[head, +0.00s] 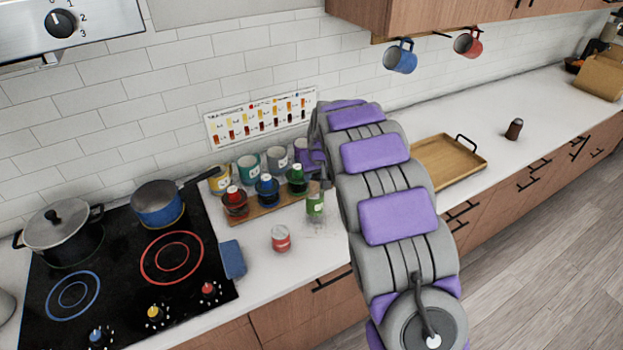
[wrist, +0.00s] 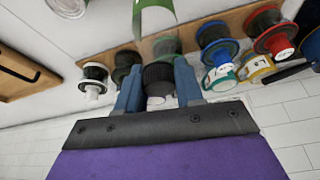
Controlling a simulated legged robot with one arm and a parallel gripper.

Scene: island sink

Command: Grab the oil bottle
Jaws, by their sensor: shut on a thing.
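In the wrist view my gripper (wrist: 158,85) is shut on the bottle's black cap (wrist: 158,76), with one blue finger on each side. The bottle's clear body with its green and white label (wrist: 154,18) extends beyond the cap. I cannot tell whether its base touches the counter.
The rack (head: 262,213) holds red, blue and green-topped jars close to the bottle, with several mugs behind. The stove (head: 120,275) is left; a wooden tray (head: 447,165) is right. Counter beyond the tray is mostly clear.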

